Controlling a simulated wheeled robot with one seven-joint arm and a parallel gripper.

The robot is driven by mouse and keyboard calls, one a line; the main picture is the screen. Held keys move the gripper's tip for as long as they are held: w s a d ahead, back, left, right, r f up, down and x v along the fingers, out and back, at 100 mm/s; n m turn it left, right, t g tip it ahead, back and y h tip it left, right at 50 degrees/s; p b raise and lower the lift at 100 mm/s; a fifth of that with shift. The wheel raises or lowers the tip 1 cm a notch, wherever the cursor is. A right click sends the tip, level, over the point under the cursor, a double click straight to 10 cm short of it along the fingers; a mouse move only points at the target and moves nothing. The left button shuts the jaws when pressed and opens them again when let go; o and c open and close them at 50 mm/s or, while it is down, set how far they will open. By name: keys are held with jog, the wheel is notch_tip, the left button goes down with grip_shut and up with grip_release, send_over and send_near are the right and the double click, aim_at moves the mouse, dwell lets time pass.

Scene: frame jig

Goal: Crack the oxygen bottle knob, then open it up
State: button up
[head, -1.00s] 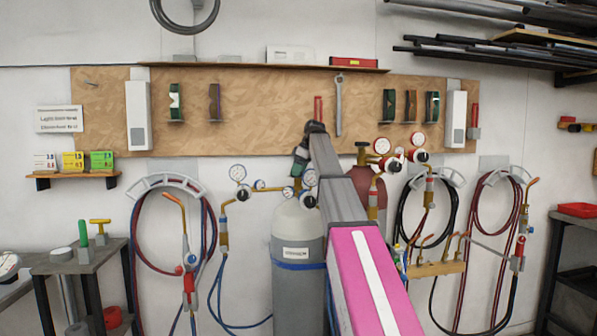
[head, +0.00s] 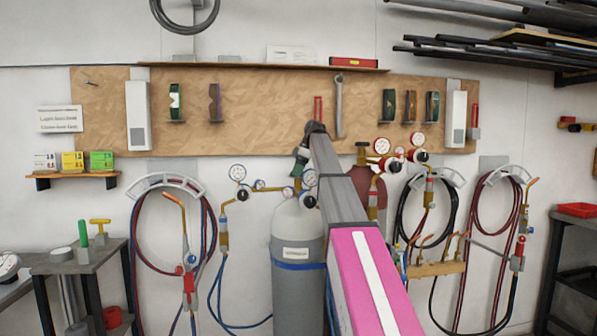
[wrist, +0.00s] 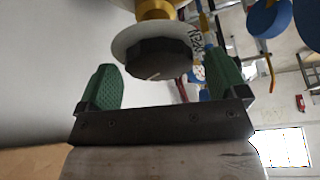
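The grey oxygen bottle (head: 297,262), with a blue band and white label, stands upright below the tool board. Its black knob (wrist: 158,58) shows in the wrist view, in front of a white disc (wrist: 128,38) marked "OPEN" and a brass valve stem. My gripper (wrist: 154,84) has green pads, spread apart. The knob lies between the pads in the picture; whether either pad touches it, I cannot tell. In the head view my gripper (head: 301,158) is above the bottle's top, and my arm hides the knob.
Pressure gauges (head: 238,173) and a blue hose sit left of the bottle. A dark red bottle (head: 362,180) with red gauges (head: 417,140) stands close on the right, partly behind my arm. A wrench (head: 339,105) hangs on the board above.

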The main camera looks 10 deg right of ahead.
jog(key=v, duration=1)
jog(key=shift+d+r, duration=0.2)
jog(key=shift+r, duration=0.15)
